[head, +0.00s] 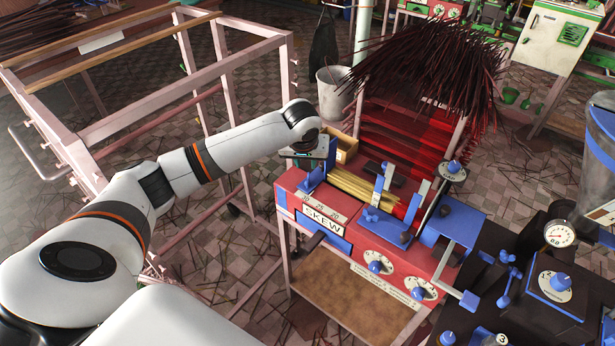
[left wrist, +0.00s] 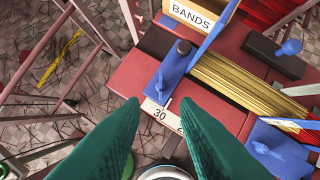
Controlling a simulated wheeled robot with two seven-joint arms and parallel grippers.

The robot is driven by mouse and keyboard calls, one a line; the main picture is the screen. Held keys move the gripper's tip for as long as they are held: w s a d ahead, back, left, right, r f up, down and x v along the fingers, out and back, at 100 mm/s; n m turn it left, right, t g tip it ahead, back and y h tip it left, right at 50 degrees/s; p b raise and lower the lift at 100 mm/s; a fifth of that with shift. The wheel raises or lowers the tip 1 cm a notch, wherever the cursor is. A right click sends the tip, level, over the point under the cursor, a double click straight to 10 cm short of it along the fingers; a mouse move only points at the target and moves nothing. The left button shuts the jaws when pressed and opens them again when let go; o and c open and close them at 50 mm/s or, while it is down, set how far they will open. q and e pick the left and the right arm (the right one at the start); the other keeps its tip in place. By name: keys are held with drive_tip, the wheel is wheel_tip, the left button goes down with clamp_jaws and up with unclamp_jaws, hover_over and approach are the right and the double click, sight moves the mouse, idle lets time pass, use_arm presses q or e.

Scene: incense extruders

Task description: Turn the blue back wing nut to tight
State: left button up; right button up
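Blue wing-shaped pieces show on the dark machine at the right of the head view. The farther one, apparently the back wing nut (head: 507,258), stands at its left edge; a nearer blue one (head: 505,295) is below it. Whether it is tight cannot be told. My left gripper (head: 311,160) is far to its left, over the back left corner of the red machine (head: 375,222). In the left wrist view its green fingers (left wrist: 157,105) are apart and empty, near a blue lever (left wrist: 170,75) and a scale marked 30. My right gripper is not in view.
The red machine carries yellow sticks (head: 356,186), blue levers and dials. A large bundle of dark sticks (head: 428,65) rises behind it. A pink rack (head: 140,120) stands at left and a grey bucket (head: 332,95) behind. A gauge (head: 559,235) stands by the dark machine.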

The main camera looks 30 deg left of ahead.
sight(308, 178)
use_arm(q)
drive_tip(key=x, duration=1.1)
drive_tip(key=shift+p, duration=0.3)
clamp_jaws()
